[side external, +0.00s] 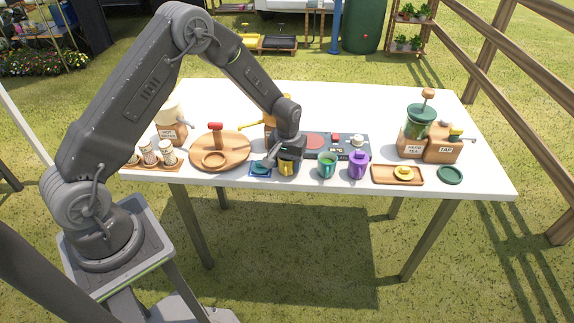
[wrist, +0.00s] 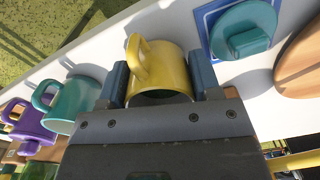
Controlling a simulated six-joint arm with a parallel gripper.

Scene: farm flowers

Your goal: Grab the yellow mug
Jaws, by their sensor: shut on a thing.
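The yellow mug (side external: 286,168) stands near the front edge of the white table in the side view. In the wrist view the yellow mug (wrist: 160,72) sits between the two blue-grey fingers of my gripper (wrist: 158,82), with its handle toward the upper left. My gripper (side external: 286,158) is shut on the mug's body, one finger on each side. In the side view my gripper hides the mug's upper part. I cannot tell whether the mug is touching the table.
A teal mug (side external: 327,165) and a purple mug (side external: 358,166) stand to the right. A teal item on a blue-edged coaster (wrist: 215,8) is close on the other side. A round wooden board (side external: 232,152) lies left, and a stove panel (side external: 345,145) is behind.

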